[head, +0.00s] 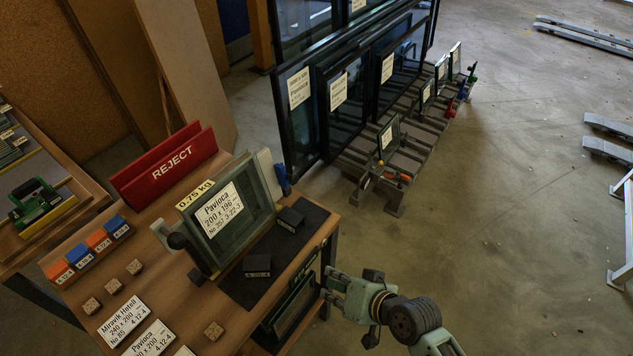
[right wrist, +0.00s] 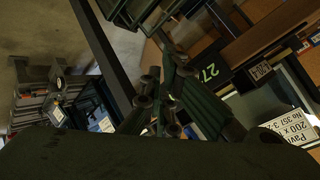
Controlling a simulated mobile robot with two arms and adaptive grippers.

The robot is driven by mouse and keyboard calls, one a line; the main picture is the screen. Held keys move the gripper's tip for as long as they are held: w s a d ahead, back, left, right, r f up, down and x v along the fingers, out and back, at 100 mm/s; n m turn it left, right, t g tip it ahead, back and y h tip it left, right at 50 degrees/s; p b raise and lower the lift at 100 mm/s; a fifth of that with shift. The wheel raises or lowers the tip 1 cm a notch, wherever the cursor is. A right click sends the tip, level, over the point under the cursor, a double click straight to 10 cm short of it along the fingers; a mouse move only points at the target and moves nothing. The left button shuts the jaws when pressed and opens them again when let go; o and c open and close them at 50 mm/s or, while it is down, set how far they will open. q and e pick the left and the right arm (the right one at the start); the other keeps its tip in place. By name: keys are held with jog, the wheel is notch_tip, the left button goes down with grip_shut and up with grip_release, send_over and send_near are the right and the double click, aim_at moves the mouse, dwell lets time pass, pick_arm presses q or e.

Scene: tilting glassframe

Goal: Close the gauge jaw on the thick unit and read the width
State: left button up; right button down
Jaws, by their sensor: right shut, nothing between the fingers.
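A glass unit (head: 240,225) labelled "Pavioca 200 x 196 No 357 3-22-3" leans tilted on the bench. Its label also shows at the right of the right wrist view (right wrist: 292,125). A black ball knob (head: 178,241) sits at the unit's left edge, and a pale upright piece with a blue part (head: 283,180) stands behind its right side. I cannot tell which part is the gauge jaw, and no reading is legible. My right gripper (head: 336,286) is shut and empty beside the bench's right edge, apart from the unit. My left gripper is not in view.
Two dark blocks (head: 257,265) lie around a black mat (head: 245,289). A red REJECT holder (head: 165,165), coloured blocks (head: 98,241), small cork cubes and label cards (head: 122,320) occupy the bench. Glass racks (head: 400,150) stand behind it. Floor at right is mostly clear.

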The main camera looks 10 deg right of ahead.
aim_at(288, 176)
jog(key=w+r+m+t+y, duration=0.1)
jog(key=w+r+m, duration=0.1)
jog(key=w+r, duration=0.1)
jog(key=w+a+r+m+t, duration=0.1)
jog(key=w+r+m+t, duration=0.1)
jog(key=w+r, duration=0.2)
jog(key=w+a+r+m+t+y, duration=0.1)
jog(key=w+r+m+t, duration=0.1)
jog(key=w+r, duration=0.1)
jog(key=shift+w+r+m+y, duration=0.15)
jog(key=shift+r+m+y, duration=0.15)
jog(key=shift+r+m, duration=0.15)
jog(key=w+d+m+t+h, duration=0.3)
jog(key=w+d+m+h, duration=0.1)
jog(key=w+d+m, duration=0.25)
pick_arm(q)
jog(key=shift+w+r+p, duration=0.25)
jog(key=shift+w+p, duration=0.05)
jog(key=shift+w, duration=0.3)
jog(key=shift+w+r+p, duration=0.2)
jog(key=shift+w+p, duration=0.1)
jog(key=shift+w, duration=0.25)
pick_arm(e)
jog(key=w+a, duration=0.5)
jog(key=w, duration=0.1)
jog(key=shift+w+a+f+m+t, duration=0.2)
jog(key=shift+w+m+t, duration=0.1)
jog(key=shift+m, duration=0.1)
